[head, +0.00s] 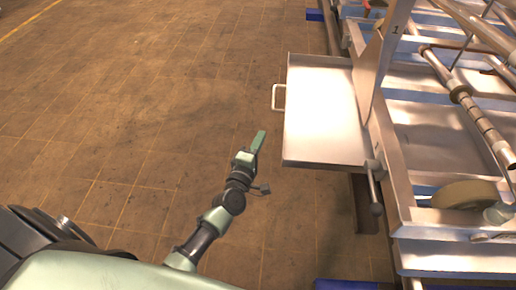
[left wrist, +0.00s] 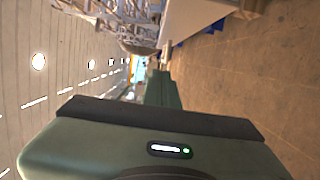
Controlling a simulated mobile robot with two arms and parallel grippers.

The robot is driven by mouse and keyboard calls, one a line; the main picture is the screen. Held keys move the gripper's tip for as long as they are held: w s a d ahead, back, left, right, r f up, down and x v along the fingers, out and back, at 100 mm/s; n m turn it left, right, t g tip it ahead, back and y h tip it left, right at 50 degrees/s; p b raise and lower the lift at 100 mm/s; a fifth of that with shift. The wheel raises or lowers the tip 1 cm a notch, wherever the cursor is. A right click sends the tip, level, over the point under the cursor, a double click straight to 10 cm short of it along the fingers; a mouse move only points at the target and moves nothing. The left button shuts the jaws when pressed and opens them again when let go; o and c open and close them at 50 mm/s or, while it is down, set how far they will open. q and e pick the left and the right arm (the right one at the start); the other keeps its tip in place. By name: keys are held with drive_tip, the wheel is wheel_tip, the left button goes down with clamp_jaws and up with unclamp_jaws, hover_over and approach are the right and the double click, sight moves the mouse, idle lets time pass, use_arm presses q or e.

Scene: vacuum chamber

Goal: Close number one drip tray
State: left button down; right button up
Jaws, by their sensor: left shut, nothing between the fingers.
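The drip tray (head: 318,112) is a flat, shallow metal tray that sticks out to the left from the machine frame in the head view. A small pale handle (head: 275,97) is on its left edge. The number 1 shows on the upright plate beside it. My left gripper (head: 260,139) is shut and empty, just left of the tray and below the handle in the picture, apart from both. In the left wrist view its shut fingers (left wrist: 162,88) point away from the camera, and a pale panel edge, probably the tray, shows beyond. My right gripper is not in view.
The metal machine frame (head: 404,190) with rollers and bars fills the right side. A lever with a dark knob (head: 376,209) hangs at the tray's near right corner. Blue blocks lie under the frame. The tiled floor (head: 130,100) on the left is clear.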

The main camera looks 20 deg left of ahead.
use_arm(q)
drive_tip(key=w+d, duration=0.3)
drive_tip(key=w, duration=0.3)
drive_tip(key=shift+d+b, duration=0.3)
drive_tip(key=shift+d, duration=0.05)
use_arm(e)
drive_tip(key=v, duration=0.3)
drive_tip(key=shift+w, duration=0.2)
use_arm(q)
drive_tip(key=shift+d, duration=0.1)
